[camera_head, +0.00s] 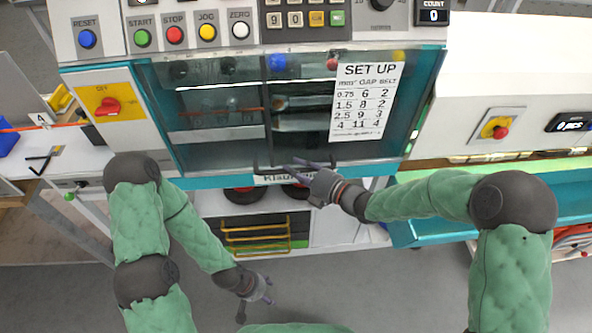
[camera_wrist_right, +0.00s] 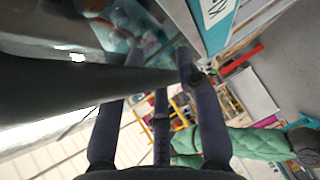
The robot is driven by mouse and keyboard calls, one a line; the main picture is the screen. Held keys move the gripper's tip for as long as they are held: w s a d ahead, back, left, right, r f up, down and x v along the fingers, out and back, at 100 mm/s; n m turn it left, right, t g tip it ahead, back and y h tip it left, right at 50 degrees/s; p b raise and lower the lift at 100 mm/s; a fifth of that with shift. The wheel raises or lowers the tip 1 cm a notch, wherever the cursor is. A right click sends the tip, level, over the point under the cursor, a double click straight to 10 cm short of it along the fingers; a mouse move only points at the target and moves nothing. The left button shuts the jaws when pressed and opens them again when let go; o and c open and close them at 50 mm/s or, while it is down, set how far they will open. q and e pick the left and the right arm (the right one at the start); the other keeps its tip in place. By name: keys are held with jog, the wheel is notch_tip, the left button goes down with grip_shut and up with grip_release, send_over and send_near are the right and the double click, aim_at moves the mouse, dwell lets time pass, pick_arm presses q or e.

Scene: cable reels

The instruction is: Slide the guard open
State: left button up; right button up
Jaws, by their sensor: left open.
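The guard (camera_head: 215,150) is a clear, teal-framed panel across the front of the machine, and the works show through it. In the right wrist view, a thick dark bar (camera_wrist_right: 70,95) crosses from the left to the fingers (camera_wrist_right: 163,62). I cannot tell whether they touch it. My left gripper (camera_head: 266,290) is open and empty, low in front of the machine.
A set-up sheet (camera_head: 366,101) is on the right part of the guard. Coloured buttons (camera_head: 175,35) line the panel above. A yellow plate with a red switch (camera_head: 108,106) is at left. A yellow rack (camera_head: 255,237) stands below. Grey floor (camera_head: 340,290) is open in front.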

aim_at(296, 117)
jog(key=shift+w+a, duration=0.1)
grip_shut()
notch_tip(296, 117, up, 19)
jog(key=p, duration=0.8)
jog(key=shift+p, duration=0.3)
notch_tip(296, 117, up, 18)
jog(key=p, duration=1)
jog(key=shift+r, duration=0.25)
grip_release()
jog(key=shift+f, duration=0.1)
